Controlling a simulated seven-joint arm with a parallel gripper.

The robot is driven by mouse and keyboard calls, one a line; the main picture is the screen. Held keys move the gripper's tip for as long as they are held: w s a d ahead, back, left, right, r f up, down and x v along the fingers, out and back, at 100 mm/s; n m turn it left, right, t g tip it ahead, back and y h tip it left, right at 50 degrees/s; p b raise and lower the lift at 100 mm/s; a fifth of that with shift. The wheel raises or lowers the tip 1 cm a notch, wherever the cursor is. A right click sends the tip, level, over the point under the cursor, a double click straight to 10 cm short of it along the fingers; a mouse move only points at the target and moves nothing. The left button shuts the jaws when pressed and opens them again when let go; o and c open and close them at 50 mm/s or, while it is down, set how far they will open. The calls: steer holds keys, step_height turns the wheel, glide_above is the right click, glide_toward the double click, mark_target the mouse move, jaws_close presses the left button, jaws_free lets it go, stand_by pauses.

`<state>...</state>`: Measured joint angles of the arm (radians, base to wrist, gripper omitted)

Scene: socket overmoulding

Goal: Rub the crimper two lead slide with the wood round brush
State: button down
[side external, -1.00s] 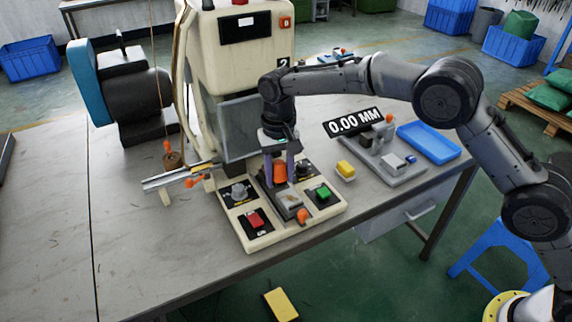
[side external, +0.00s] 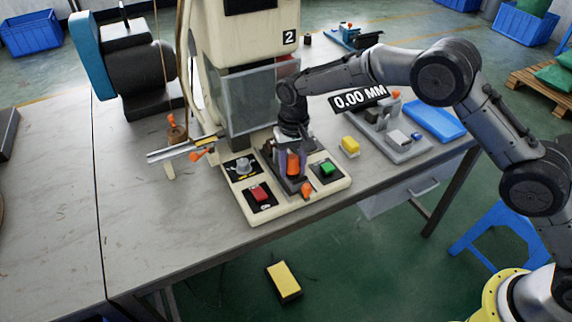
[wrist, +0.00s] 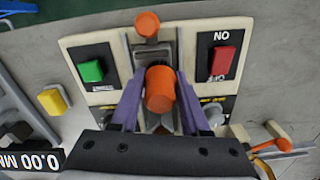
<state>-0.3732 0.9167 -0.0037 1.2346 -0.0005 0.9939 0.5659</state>
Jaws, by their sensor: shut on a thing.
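My gripper (wrist: 160,82) has its two purple fingers closed on the sides of an orange cylindrical handle (wrist: 159,92). A brush head below the handle is hidden, so I cannot confirm that it is the wood round brush. In the side view my gripper (side external: 292,165) points down over the grey slide (side external: 290,187) in the middle of the cream base of crimper "2" (side external: 235,80). The slide also shows in the wrist view (wrist: 167,48), beyond the handle. Whether the held thing touches the slide cannot be told. An orange knob (side external: 306,190) stands at the slide's front end.
Red (side external: 260,194) and green (side external: 327,168) buttons flank the slide closely. A brown round piece with an orange top (side external: 177,133) stands behind a metal rail (side external: 180,150) at left. A yellow block (side external: 350,145) and a gauge stand are at right.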

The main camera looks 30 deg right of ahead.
steer(key=d, duration=0.4)
steer(key=shift+a, duration=3.05)
steer(key=shift+w, duration=0.7)
steer(key=shift+d, duration=2.95)
steer(key=shift+a+r, duration=0.1)
steer(key=shift+a, duration=3)
step_height(320, 180, up, 8)
steer(key=shift+s+d, duration=0.1)
